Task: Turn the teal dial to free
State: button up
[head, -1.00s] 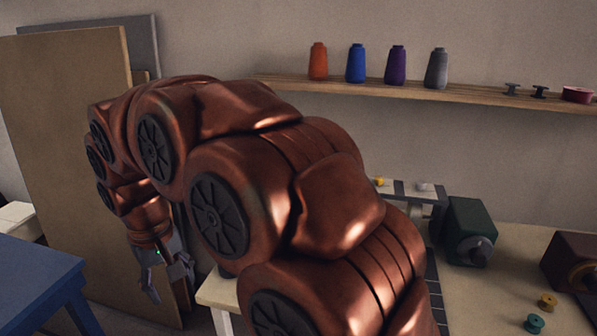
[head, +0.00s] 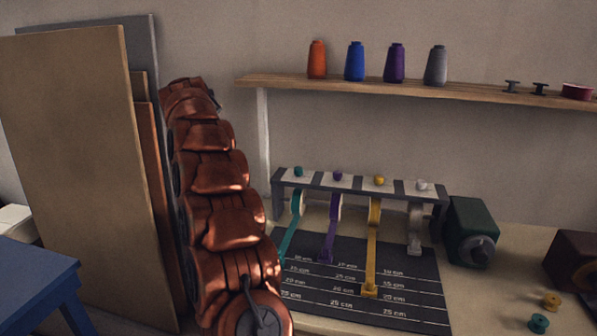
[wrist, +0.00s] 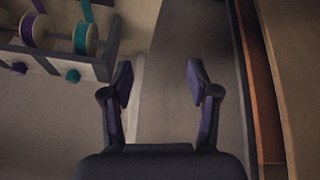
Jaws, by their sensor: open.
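The teal dial (head: 298,172) is a small knob at the left end of the grey ribbon rack (head: 441,207). It also shows in the wrist view (wrist: 73,76), left of my gripper. The teal ribbon (head: 292,228) hangs from the rack below it onto the dark mat. My gripper (wrist: 158,84) is open and empty in the wrist view, its two fingers well apart and clear of the dial. In the head view my gripper is hidden at the far end of my arm. I cannot read any mark at the dial.
Purple (head: 338,176), yellow (head: 379,181) and white (head: 422,186) dials sit along the rack. A green box (head: 470,223) stands right of it. Leaning boards (head: 75,150) stand left of my arm. A shelf (head: 420,91) with thread cones runs above.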

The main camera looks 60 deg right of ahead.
jog(key=s+d+f+m+h, duration=0.2)
jog(key=d+m, duration=0.2)
jog(key=d, duration=0.9)
jog(key=m+g+h+b, duration=0.2)
jog(key=m+g+h, duration=0.1)
jog(key=m, duration=0.1)
send_near(298, 168)
jog(key=x, duration=0.2)
jog(key=shift+d+f, duration=0.1)
jog(key=shift+d, duration=0.2)
jog(key=shift+s+d+f+p, duration=0.15)
jog(key=shift+d+p, duration=0.1)
jog(key=shift+p, duration=0.05)
jog(key=shift+p+x, duration=0.95)
jog(key=shift+x, duration=2.65)
jog(key=shift+a+f, duration=0.1)
